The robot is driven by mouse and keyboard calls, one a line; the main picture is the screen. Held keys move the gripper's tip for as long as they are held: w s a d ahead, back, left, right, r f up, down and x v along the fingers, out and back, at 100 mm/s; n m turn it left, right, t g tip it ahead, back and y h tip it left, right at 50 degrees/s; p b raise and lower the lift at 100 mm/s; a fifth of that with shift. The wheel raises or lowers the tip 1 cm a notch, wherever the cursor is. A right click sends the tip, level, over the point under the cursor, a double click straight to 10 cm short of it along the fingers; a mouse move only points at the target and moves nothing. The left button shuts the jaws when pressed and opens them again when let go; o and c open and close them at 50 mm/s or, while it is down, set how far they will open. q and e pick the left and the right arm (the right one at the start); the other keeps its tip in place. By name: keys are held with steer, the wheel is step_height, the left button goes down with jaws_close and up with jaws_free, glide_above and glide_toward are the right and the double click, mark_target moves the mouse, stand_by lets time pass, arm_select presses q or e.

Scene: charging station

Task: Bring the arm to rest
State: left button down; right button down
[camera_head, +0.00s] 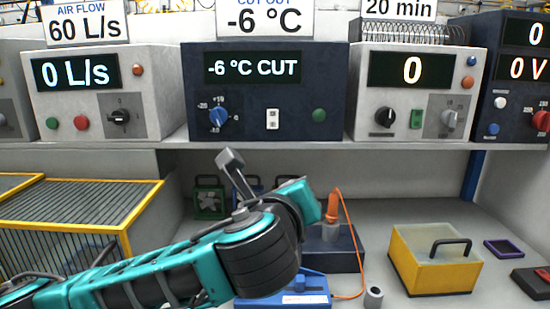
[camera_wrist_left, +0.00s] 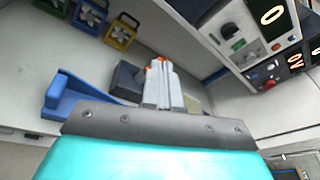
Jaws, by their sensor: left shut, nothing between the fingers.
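My left arm (camera_head: 140,275) comes in from the left, raised over the lower bench, with its wrist near the middle of the head view. My left gripper (camera_wrist_left: 164,88) shows in the left wrist view with its pale fingers together and nothing visible between them. In the head view its fingertips cannot be made out past the wrist. My right gripper is in neither view.
An orange-handled plug (camera_head: 332,207) with an orange cable stands at a dark base (camera_head: 345,253) just right of my wrist. A blue holder (camera_head: 285,298) is below it. A yellow box (camera_head: 435,270) is right, a yellow-framed cage (camera_head: 75,200) left. Instruments line the shelf (camera_head: 330,148) above.

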arm_select(q)
steer(key=s+a+f+n+g+h, duration=0.1)
steer(key=s+a+f+n+g, duration=0.1)
steer(key=f+n, duration=0.75)
steer(key=s+a+f+n+g+h, duration=0.1)
steer(key=s+a+f+n+g, duration=0.15)
steer(key=f+n, duration=0.75)
steer(key=s+a+f+n+y, duration=0.1)
steer(key=s+a+f+n, duration=0.4)
steer(key=f, duration=0.5)
steer(key=s+a+f+n+y, duration=0.2)
steer(key=s+a+f+n, duration=0.3)
steer(key=s+a+f, duration=0.5)
steer(key=shift+s+a+f, duration=0.15)
steer(key=shift+a+f, duration=0.05)
steer(key=shift+f, duration=0.25)
